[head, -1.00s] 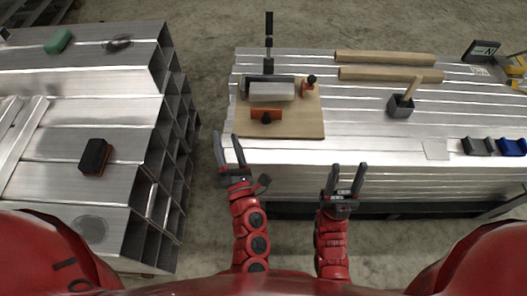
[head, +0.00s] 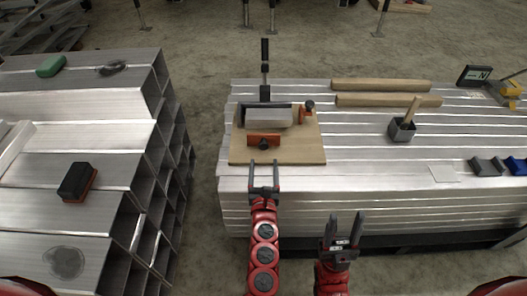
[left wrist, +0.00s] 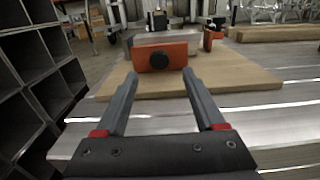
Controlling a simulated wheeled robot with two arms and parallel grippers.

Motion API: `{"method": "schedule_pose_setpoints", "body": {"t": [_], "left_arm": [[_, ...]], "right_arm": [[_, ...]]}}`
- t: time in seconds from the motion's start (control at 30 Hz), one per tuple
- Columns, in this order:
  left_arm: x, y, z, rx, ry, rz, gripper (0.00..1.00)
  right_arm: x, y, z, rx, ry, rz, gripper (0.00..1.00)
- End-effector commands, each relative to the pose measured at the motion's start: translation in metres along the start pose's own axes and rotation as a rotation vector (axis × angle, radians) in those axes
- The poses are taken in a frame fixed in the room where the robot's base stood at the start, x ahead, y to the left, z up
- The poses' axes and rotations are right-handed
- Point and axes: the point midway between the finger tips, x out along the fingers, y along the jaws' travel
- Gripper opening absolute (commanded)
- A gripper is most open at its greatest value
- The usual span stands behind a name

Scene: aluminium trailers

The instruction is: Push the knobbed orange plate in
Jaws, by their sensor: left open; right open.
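The knobbed orange plate (head: 263,141) stands on the wooden board (head: 296,154), on the near side of a metal block (head: 268,116). Its black knob faces me and shows clearly in the left wrist view (left wrist: 159,62). My left gripper (head: 264,163) is open and empty at the board's near edge, lined up with the plate and short of it. In the left wrist view its two fingers (left wrist: 160,83) point at the plate with the knob between them. My right gripper (head: 345,217) is open and empty, lower down at the stack's near side.
A second orange piece with a black knob (head: 307,109) stands right of the block. A black upright handle (head: 265,68) rises behind it. Another metal stack (head: 40,140) is at left.

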Motion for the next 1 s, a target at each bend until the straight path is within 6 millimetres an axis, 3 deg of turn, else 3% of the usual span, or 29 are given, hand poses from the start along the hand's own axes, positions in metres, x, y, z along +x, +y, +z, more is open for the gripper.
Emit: {"method": "schedule_pose_setpoints", "body": {"t": [0.1, 0.3, 0.73, 1.0], "left_arm": [[0.028, 0.001, 0.001, 0.003, -0.002, 0.003, 0.71], [0.056, 0.001, 0.0, 0.004, -0.001, 0.003, 0.71], [0.066, 0.001, 0.0, 0.003, 0.0, 0.002, 0.71], [0.065, 0.001, 0.0, 0.003, 0.0, 0.002, 0.24]], "right_arm": [[-0.002, 0.0, 0.0, 0.0, 0.0, 0.0, 0.5], [-0.003, 0.0, 0.0, 0.0, 0.0, 0.0, 0.5], [-0.003, 0.0, 0.001, 0.0, 0.0, 0.0, 0.5], [-0.003, 0.0, 0.001, 0.0, 0.0, 0.0, 0.5]]}}
